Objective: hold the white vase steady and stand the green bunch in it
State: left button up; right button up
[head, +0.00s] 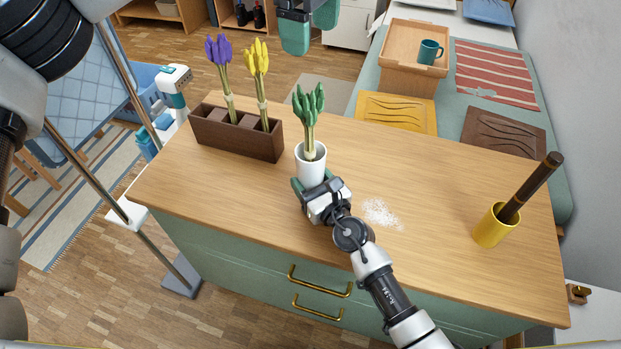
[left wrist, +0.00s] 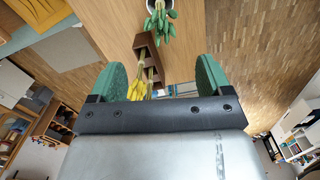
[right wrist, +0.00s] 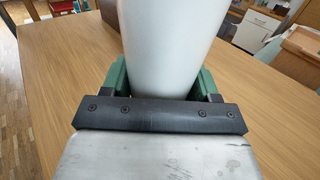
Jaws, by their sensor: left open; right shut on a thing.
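The white vase (head: 310,168) stands upright on the wooden counter. The green bunch (head: 308,105) stands in it, stems inside the rim and green heads up. My right gripper (head: 318,190) is shut around the lower part of the vase from the front; the vase (right wrist: 168,45) fills the space between its fingers in the right wrist view. My left gripper (head: 309,32) is open and empty, above and beyond the counter's far edge, clear of the bunch. The left wrist view also shows its spread fingers (left wrist: 165,80), with the bunch (left wrist: 160,28) farther off.
A brown compartment planter (head: 237,135) with purple flowers (head: 220,58) and yellow flowers (head: 258,62) stands left of the vase. A yellow cup (head: 492,228) with a dark stick stands at the right. A white patch (head: 382,213) lies on the counter; the counter's right half is mostly clear.

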pick_arm(q)
notch_tip(320, 180, up, 12)
dwell(0.5)
pick_arm(e)
jog(key=o, duration=1.2)
jog(key=v, duration=1.2)
jog(key=shift+s, duration=0.15)
